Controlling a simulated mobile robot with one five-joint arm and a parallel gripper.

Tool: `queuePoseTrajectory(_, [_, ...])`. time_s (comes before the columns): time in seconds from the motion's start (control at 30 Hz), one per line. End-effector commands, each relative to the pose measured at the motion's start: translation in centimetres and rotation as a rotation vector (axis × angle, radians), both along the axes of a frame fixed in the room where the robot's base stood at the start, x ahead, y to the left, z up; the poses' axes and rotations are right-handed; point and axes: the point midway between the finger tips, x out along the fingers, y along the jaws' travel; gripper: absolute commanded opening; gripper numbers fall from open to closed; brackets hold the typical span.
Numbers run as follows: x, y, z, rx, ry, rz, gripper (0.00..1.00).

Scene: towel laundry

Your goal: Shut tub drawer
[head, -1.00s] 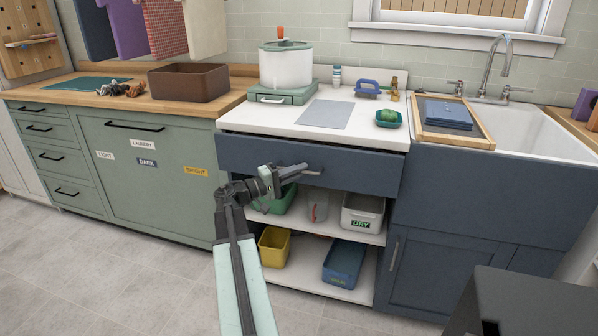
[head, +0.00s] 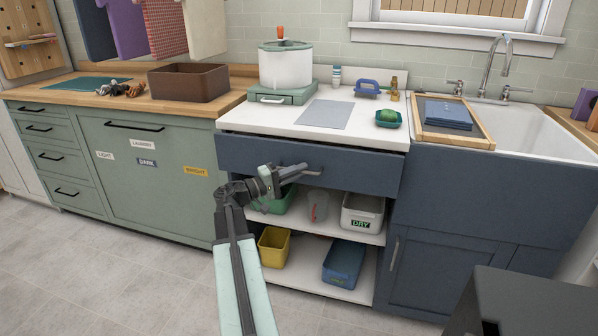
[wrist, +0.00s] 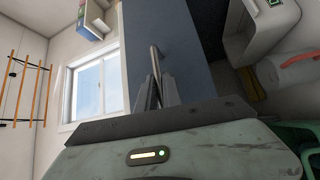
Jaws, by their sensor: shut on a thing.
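The navy tub drawer (head: 345,173) sits under the white worktop, with a dark gap along its top edge at the left. Its front appears to stand slightly proud; how far it is out is hard to tell. My gripper (head: 303,170) is at the drawer's metal bar handle (head: 316,172), reaching it from the left and front. In the wrist view, my gripper (wrist: 157,82) is shut on the handle (wrist: 154,58), with the navy drawer front (wrist: 180,50) beyond. The inside of the drawer is hidden.
Open shelves below hold a white DRY bin (head: 362,213), a yellow bin (head: 274,246) and a blue bin (head: 344,262). A white pot (head: 285,68) and a green dish (head: 388,118) stand on the worktop. A sink (head: 545,125) is at the right. Floor at left is clear.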

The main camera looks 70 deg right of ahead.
Motion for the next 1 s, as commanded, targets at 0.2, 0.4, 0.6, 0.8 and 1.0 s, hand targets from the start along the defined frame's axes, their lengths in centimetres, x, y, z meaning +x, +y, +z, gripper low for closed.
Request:
queuePoseTrajectory(0.2, [0.0,0.0,0.0,0.001,-0.001,-0.001,0.0])
queuePoseTrajectory(0.4, [0.3,-2.3,0.0,0.001,-0.001,-0.002,0.0])
queuePoseTrajectory(0.6, [0.4,-4.6,0.0,0.001,0.0,0.001,0.0])
queuePoseTrajectory(0.8, [0.3,-4.5,0.0,0.001,0.0,0.004,0.0])
queuePoseTrajectory(1.0, [0.3,-4.5,0.0,0.001,0.0,0.003,0.32])
